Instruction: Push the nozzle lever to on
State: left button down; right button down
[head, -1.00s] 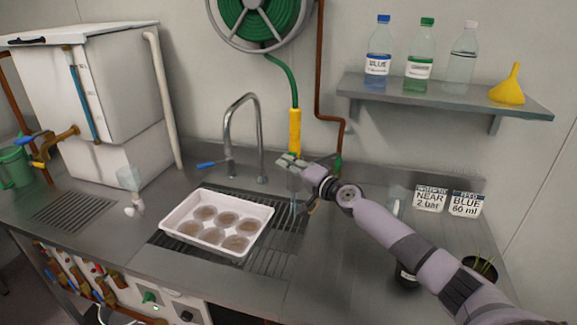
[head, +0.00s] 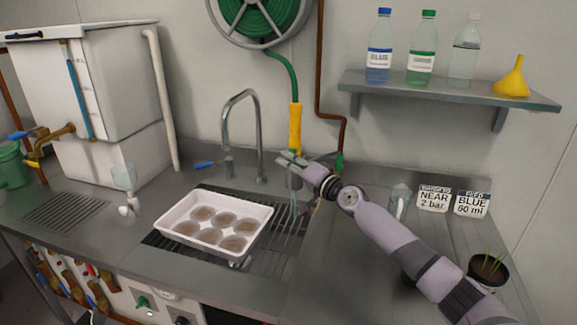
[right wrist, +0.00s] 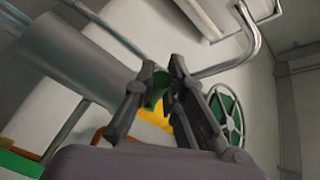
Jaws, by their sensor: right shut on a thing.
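The nozzle is a yellow-handled wand (head: 295,125) hanging from a green hose (head: 285,75) behind the sink. My right gripper (head: 288,160) is at its lower end. In the right wrist view my right gripper (right wrist: 160,75) is shut on a small green part (right wrist: 157,90), which looks like the nozzle lever. Part of the yellow handle (right wrist: 155,112) shows behind the fingers, and a large grey cylinder (right wrist: 75,65) is close on the left. The fingers hide much of the lever, so I cannot tell its setting.
A white tray (head: 236,243) with several brown discs stands over the sink grate, near the curved faucet (head: 257,125). A brown pipe (head: 318,80) runs right of the nozzle. Bottles and a yellow funnel (head: 511,80) stand on the shelf (head: 430,92). A potted plant (head: 487,272) is at right.

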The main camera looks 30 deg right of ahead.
jog(key=shift+f, duration=0.1)
jog(key=c, duration=1.6)
grip_release()
